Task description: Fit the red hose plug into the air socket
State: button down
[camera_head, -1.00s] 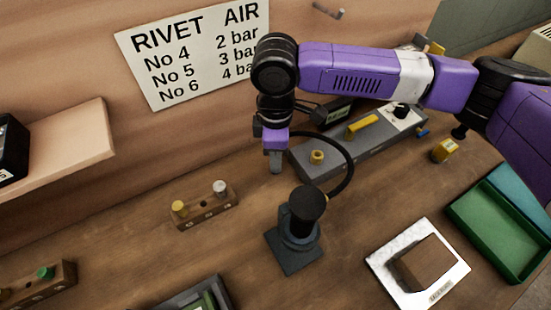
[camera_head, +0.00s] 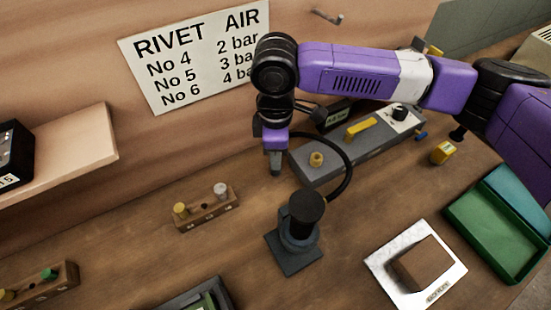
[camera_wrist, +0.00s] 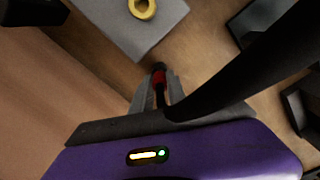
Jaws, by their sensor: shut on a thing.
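My gripper (camera_head: 275,168) points down above the bench, just left of the grey air unit. In the wrist view its fingers (camera_wrist: 159,92) are shut on the red hose plug (camera_wrist: 159,78), which shows a red band and a dark tip. A black hose (camera_wrist: 235,75) runs from the plug; in the head view it loops right of the gripper. The plug itself is hidden in the head view. A yellow ring fitting, seemingly the air socket (camera_head: 316,159), stands on the near-left end of the grey unit. It also shows in the wrist view (camera_wrist: 142,8), ahead of and apart from the plug.
The grey unit (camera_head: 325,172) also carries a yellow lever (camera_head: 361,128) and a black knob (camera_head: 400,112). A dark round-topped tool (camera_head: 300,235) stands in front of the gripper. A wooden block with pegs (camera_head: 205,212) sits to the left. A green tray (camera_head: 490,250) lies right.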

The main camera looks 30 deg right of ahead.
jog(key=shift+r+p, duration=0.65)
jog(key=shift+r, duration=0.2)
jog(key=shift+r+p, duration=1.3)
jog(key=shift+r, duration=0.1)
jog(key=shift+f, duration=0.1)
